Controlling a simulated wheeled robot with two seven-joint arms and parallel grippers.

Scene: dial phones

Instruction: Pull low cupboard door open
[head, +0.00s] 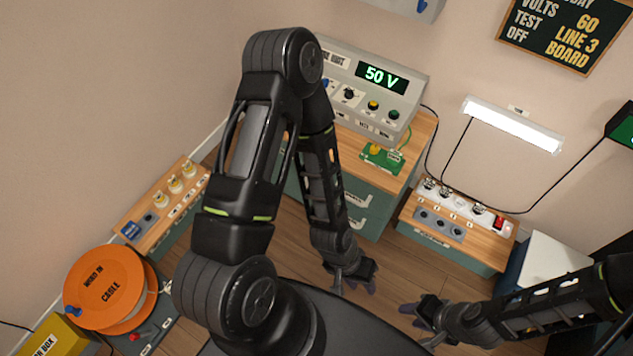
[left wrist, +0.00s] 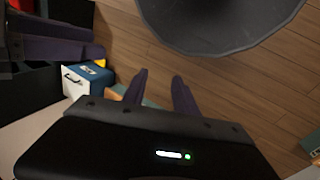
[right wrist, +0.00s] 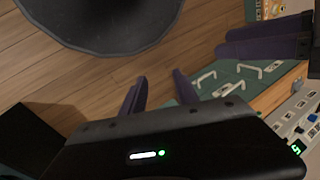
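A low white-topped unit with a blue side (head: 550,262) stands at the right in the head view. A white and blue box-like unit with a dark handle (left wrist: 88,80) shows at the left of the left wrist view. I cannot tell for certain which unit is the low cupboard. My left gripper (head: 352,286) is open and empty over the floor in front of the green drawer bench. Its fingers also show in the left wrist view (left wrist: 160,90). My right gripper (head: 412,312) is open and empty over the floor, with its fingers in the right wrist view (right wrist: 160,92).
A green drawer bench (head: 372,212) with white handles carries a 50 V test box (head: 372,88). A low wooden-topped unit with sockets (head: 455,235) stands right of it. An orange cable reel (head: 108,285) and a yellow box (head: 55,338) are at left. Wooden floor between is clear.

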